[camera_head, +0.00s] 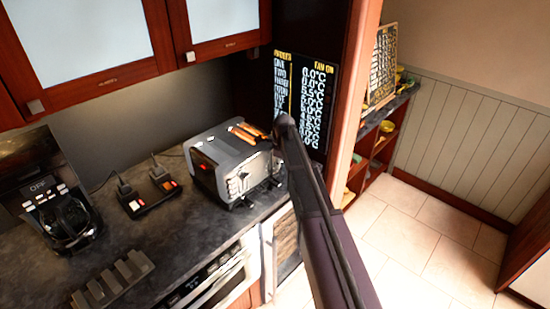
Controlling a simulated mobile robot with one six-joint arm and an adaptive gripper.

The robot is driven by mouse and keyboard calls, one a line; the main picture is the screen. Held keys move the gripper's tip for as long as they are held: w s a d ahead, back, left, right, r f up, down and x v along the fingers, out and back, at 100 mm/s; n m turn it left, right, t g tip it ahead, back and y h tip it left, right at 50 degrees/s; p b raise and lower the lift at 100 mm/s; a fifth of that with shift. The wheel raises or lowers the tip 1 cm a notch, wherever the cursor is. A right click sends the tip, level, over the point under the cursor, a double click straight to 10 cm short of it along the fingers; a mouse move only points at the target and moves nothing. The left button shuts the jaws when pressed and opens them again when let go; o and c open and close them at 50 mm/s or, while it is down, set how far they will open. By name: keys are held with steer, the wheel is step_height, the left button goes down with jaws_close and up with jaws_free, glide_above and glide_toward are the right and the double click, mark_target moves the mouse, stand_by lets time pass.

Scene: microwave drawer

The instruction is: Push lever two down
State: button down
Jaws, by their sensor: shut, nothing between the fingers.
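A grey and black toaster (207,167) stands on the dark counter, with orange-brown toast slices (248,132) showing in its top slots. Its shiny front panel (241,182) faces right and toward me. Small levers and knobs are on that panel, too small to tell apart or to read their height. My arm reaches up from the bottom right. My gripper (281,135) is at its far end, beside the toaster's right end and shut with nothing in it. The arm partly hides this area, and I cannot tell whether the gripper touches a lever.
A black coffee machine (62,205), a black box with plugs (150,193) and a grey rack (113,281) stand on the counter (190,237). A lettered board (305,95) is behind the toaster. Cabinets (85,45) hang above. The tiled floor (420,235) at right is clear.

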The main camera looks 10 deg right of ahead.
steer(key=shift+w+a, duration=0.15)
steer(key=shift+a, duration=0.2)
steer(key=shift+r+p, duration=0.7)
steer(key=shift+p, duration=0.2)
step_height(320, 180, up, 13)
steer(key=p, duration=1.3)
steer(key=s+f+n+b, duration=0.5)
steer(key=s+n, duration=0.3)
steer(key=s, duration=0.1)
steer(key=s+f+n+b, duration=0.5)
steer(key=s+n, duration=0.3)
steer(key=s, duration=0.2)
steer(key=s+f+n+h+b, duration=0.1)
steer(key=s+f+n+b, duration=0.4)
steer(key=s+n, duration=0.2)
steer(key=shift+s+a+n+g, duration=0.15)
steer(key=shift+s+n+g, duration=0.2)
steer(key=shift+s, duration=1.05)
